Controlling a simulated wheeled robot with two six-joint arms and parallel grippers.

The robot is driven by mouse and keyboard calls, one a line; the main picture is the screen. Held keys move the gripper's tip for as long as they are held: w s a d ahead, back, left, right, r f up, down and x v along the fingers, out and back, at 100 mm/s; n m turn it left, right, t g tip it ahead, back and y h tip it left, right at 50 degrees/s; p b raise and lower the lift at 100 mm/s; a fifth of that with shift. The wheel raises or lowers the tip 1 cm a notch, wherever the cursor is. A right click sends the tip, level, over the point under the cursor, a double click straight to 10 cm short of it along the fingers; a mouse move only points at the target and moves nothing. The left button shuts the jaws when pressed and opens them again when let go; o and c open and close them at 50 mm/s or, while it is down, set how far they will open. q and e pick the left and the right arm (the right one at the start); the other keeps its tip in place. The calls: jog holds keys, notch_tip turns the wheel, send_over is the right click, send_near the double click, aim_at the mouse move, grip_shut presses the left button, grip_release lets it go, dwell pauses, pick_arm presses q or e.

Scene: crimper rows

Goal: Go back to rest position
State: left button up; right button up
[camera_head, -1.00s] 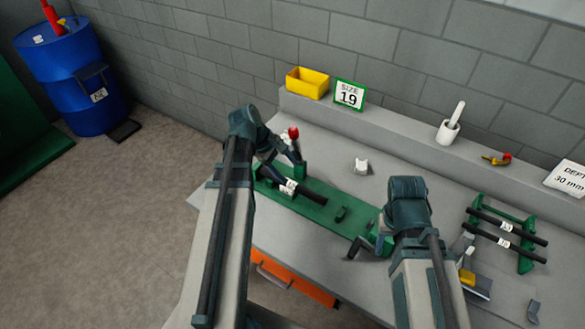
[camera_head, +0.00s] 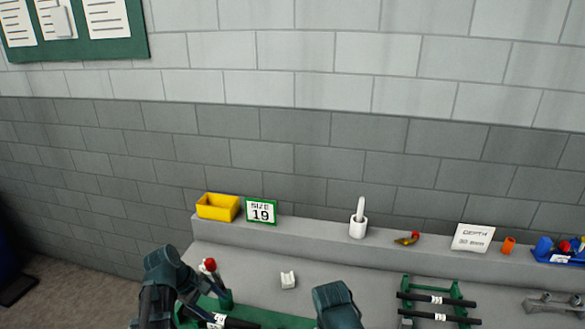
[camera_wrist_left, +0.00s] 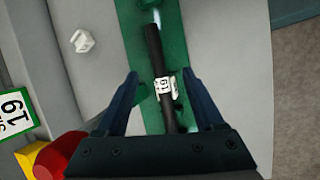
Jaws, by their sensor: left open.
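My left gripper (camera_head: 190,296) is low in the head view, over the green fixture (camera_head: 271,316) on the grey bench. In the left wrist view its two fingers (camera_wrist_left: 159,82) are apart, one on each side of a black bar (camera_wrist_left: 155,50) with a white label reading 19 (camera_wrist_left: 163,88). Nothing is clamped between them; how high they are above the bar I cannot tell. The wrist of my right arm (camera_head: 337,303) shows at the bottom middle of the head view, but its fingers are below the frame.
A yellow bin (camera_head: 218,207), a SIZE 19 sign (camera_head: 261,211), a white mortar (camera_head: 358,228) and a DEPTH 30 mm card (camera_head: 473,237) stand on the back ledge. A green rack (camera_head: 460,300) with black bars is at right. A small white block (camera_head: 288,280) lies between the arms.

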pick_arm(q)
jog(key=s+d+m+y, duration=0.2)
jog(key=s+d+m, duration=0.1)
jog(key=d+m, duration=0.3)
jog(key=s+d+f+m+g+y, duration=0.1)
jog(key=s+d+m+y, duration=0.1)
jog(key=s+d+m, duration=0.2)
jog(key=s+d+f+m+g+y, duration=0.1)
jog(key=s+d+m+y, duration=0.1)
jog(key=d+m, duration=0.6)
jog(key=s+d, duration=0.1)
jog(key=d, duration=0.1)
jog(key=shift+s+d, duration=0.35)
jog(key=shift+s, duration=0.05)
